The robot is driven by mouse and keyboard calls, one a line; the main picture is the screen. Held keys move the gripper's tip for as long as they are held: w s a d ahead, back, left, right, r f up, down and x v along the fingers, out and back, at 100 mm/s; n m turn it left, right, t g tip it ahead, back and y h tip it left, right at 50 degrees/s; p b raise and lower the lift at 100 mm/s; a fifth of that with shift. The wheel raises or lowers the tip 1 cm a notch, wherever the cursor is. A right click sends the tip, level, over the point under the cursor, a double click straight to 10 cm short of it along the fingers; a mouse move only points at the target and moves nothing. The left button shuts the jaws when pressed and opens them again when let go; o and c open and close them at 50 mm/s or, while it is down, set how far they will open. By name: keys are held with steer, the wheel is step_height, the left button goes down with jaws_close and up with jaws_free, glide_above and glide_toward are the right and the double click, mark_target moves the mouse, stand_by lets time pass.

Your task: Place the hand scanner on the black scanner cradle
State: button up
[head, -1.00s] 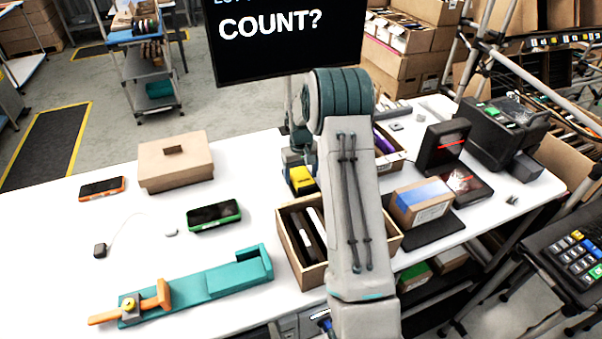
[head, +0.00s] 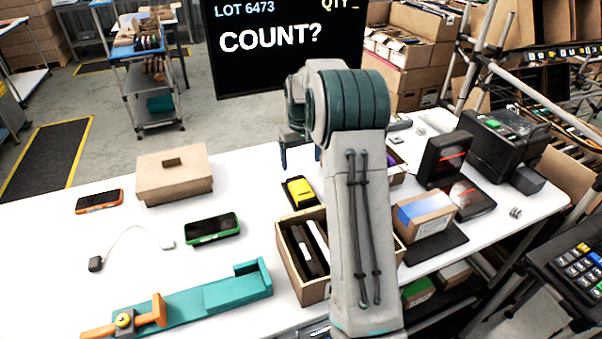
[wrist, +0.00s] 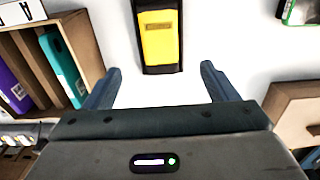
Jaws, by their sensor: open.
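A yellow block-like device (head: 300,188), which looks like the hand scanner, lies on a black base (head: 288,198) that looks like the scanner cradle. They stand on the white table behind the open wooden box. In the wrist view the yellow device (wrist: 159,42) sits lengthwise within the black base (wrist: 162,69), whose far end is cut off by the frame. My gripper (head: 301,160) is open and empty, raised above and behind the device. In the wrist view the fingertips (wrist: 160,70) are spread wide, apart from both.
A wooden box (head: 315,290) with dark and white upright items stands in front. A green-edged device (head: 212,228), an orange-edged device (head: 99,201) and a lidded carton (head: 174,178) lie left. A blue-taped carton (head: 424,214) stands right.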

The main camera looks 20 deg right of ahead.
steer(key=s+a+r+t, duration=0.1)
steer(key=s+a+r, duration=0.6)
steer(key=s+r, duration=0.45)
steer(key=s+a+f+t, duration=0.1)
steer(key=s+a, duration=0.2)
steer(key=s, duration=0.8)
steer(key=s+a+f+t, duration=0.1)
steer(key=s+a+f, duration=0.1)
steer(key=s, duration=0.9)
steer(key=shift+s+a, duration=0.2)
steer(key=shift+a, duration=0.2)
